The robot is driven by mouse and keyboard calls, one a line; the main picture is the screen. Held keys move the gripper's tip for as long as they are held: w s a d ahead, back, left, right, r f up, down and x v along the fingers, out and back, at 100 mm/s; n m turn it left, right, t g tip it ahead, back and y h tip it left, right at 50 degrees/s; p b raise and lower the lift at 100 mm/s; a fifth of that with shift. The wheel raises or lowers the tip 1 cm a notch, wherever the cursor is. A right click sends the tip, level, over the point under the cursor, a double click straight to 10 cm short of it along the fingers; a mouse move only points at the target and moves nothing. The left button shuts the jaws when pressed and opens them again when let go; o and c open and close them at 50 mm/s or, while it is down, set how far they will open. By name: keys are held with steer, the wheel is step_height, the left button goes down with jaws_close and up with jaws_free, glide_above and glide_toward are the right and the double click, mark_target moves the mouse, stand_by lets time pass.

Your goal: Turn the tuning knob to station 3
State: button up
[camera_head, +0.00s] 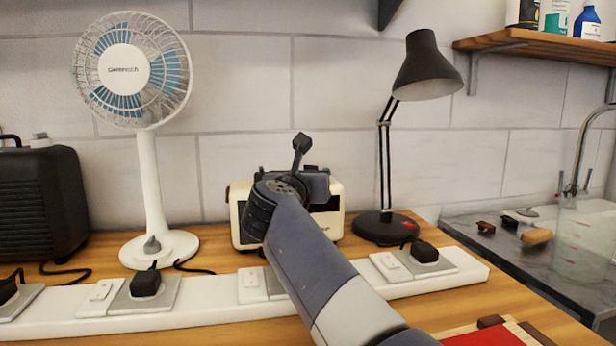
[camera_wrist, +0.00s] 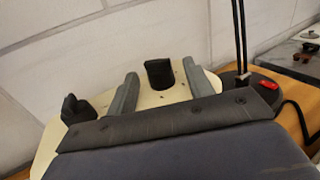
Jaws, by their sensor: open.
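A cream radio (camera_head: 336,222) stands on the wooden bench behind the white power strip. My arm hides much of its front in the head view. In the wrist view, the cream face (camera_wrist: 178,96) carries an upright black knob (camera_wrist: 159,74) with small dark marks around it. A second black knob (camera_wrist: 76,108) sits to the left. My gripper (camera_wrist: 160,71) is open, with one grey finger on each side of the upright knob and visible gaps between. I cannot read station numbers or tell where the knob points.
A white fan (camera_head: 148,185) stands left and a black lamp (camera_head: 382,228) stands close right of the radio. The white power strip (camera_head: 210,314) with black plugs runs along the front. A dark heater-like box (camera_head: 38,200) is at far left. A tiled wall is behind.

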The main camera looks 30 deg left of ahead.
steer(key=v, duration=1)
steer(key=shift+s, duration=0.35)
